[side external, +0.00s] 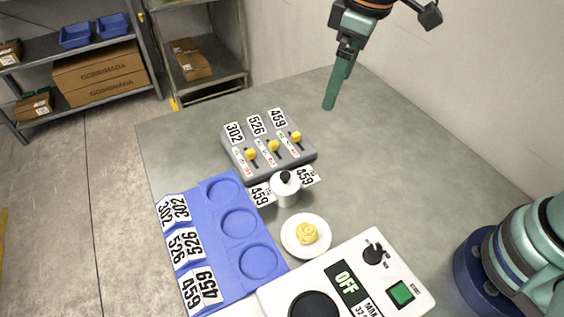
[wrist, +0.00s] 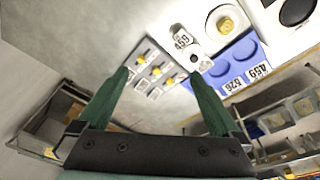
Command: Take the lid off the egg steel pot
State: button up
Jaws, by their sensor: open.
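A small steel pot (side external: 287,196) stands on the grey table in the middle of the side view. Its lid (side external: 285,181) is on top and has a black knob. Two cards marked 459 lie beside the pot, one on each side. The pot also shows in the wrist view (wrist: 201,64), small and near the blue tray. My gripper (side external: 337,100) is open and empty, high above the far part of the table, away from the pot. Both fingers show spread apart in the wrist view (wrist: 158,76). The inside of the pot is hidden by the lid.
A grey slider box (side external: 312,157) with yellow knobs stands behind the pot. A blue tray (side external: 211,243) with round recesses lies to its left. A white plate (side external: 291,246) holding a yellow piece and a white machine (side external: 408,289) are in front.

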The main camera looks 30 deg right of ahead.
aim_at(286, 174)
jog(key=a+f+n+g, duration=0.2)
jog(key=a+f+n, duration=0.3)
jog(key=a, duration=0.5)
jog(key=shift+m+h, duration=0.4)
jog(key=shift+m, duration=0.2)
jog(key=f, duration=1.3)
jog(key=shift+s+d, duration=0.1)
jog(key=shift+s, duration=0.15)
jog(key=c, duration=1.3)
jog(key=shift+o, duration=0.2)
jog(key=shift+r, duration=0.15)
